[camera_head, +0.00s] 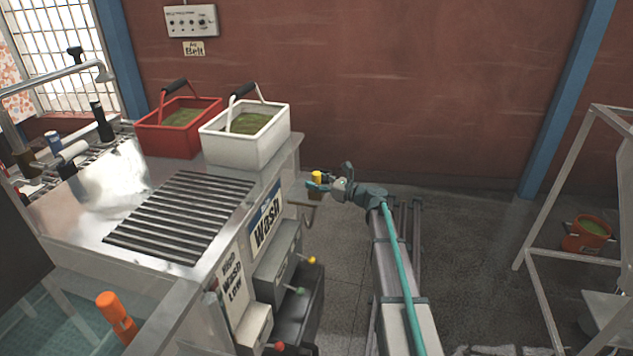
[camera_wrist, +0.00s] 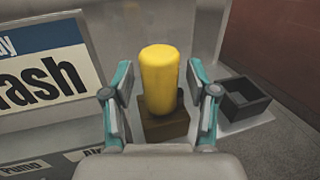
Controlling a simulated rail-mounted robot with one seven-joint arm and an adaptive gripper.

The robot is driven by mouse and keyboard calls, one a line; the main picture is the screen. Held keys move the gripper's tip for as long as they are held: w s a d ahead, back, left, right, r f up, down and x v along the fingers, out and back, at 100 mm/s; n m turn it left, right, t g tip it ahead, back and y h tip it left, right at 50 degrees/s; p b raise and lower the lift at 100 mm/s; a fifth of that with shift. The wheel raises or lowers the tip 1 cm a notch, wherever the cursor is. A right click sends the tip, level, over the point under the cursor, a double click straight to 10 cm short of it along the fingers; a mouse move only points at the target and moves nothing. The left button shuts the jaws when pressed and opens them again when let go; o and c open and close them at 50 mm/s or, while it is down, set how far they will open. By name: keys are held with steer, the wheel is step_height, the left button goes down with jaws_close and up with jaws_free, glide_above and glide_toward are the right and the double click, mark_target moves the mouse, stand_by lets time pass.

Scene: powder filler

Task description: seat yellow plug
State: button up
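The yellow plug (camera_wrist: 160,78) is a rounded cylinder that rises from a brown square block (camera_wrist: 163,120). Whether the block is part of it or a holder under it, I cannot tell. My gripper (camera_wrist: 160,95) is open, with one teal finger on each side of the plug and a gap showing on both sides in the wrist view. In the head view the plug (camera_head: 317,176) is a small yellow shape at my gripper (camera_head: 329,180), beside the steel bench's right end. A dark, square, open-topped socket (camera_wrist: 245,103) lies right of my right finger in the wrist view.
The steel bench (camera_head: 85,210) carries a red basin (camera_head: 150,141) and a white basin (camera_head: 238,148). Its front has a "Wash" sign (camera_head: 265,224) and yellow (camera_head: 312,260), green (camera_head: 300,291) and red (camera_head: 279,346) knobs. The floor right of my arm is mostly clear up to a metal frame (camera_head: 548,200).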

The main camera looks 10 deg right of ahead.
stand_by(0.3)
steer(key=v, duration=1.2)
